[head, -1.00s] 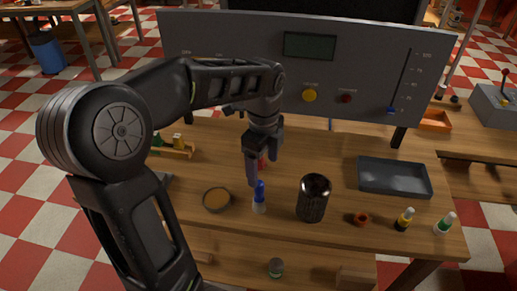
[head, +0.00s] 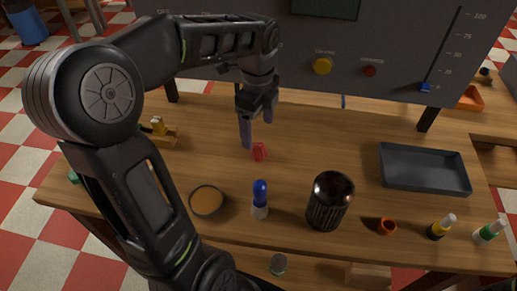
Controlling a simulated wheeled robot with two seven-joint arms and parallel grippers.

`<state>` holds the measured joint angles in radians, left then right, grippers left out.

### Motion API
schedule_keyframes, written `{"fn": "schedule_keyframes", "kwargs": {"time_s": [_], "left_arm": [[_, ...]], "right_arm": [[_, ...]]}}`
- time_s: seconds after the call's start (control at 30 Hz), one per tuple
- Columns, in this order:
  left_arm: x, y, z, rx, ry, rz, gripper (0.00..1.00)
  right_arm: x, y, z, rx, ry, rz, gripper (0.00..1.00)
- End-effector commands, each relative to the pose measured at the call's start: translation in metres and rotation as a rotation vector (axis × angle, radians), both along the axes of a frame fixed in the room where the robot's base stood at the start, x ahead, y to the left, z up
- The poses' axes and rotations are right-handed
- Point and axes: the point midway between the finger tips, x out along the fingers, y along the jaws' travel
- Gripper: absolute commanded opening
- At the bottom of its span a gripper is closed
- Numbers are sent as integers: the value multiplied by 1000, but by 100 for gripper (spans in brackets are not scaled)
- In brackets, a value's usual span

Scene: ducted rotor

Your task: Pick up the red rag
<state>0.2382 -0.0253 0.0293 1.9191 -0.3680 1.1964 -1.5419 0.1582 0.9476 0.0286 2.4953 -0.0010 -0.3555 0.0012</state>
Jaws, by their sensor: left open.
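The red rag (head: 259,151) is a small crumpled piece lying on the wooden table (head: 320,148), behind the blue-capped bottle. My left gripper (head: 257,136) points down just above and behind the rag, its fingers apart and empty. Whether a finger touches the rag I cannot tell. My right gripper is not in view.
A grey tray (head: 424,169) lies to the right. A grey control panel (head: 400,60) rises behind the table.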

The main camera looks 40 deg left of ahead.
Motion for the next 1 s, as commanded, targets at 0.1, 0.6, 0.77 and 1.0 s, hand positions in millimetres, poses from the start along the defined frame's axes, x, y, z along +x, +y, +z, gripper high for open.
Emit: {"fn": "schedule_keyframes", "kwargs": {"time_s": [0.1,0.6,0.77,1.0], "left_arm": [[0,0,-5,0,0,0,80],[0,0,-25,0,3,1,80],[0,0,-30,0,1,1,80],[0,0,-32,0,2,1,80]], "right_arm": [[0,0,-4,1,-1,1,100],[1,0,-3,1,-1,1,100],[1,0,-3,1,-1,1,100],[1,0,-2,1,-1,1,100]]}}
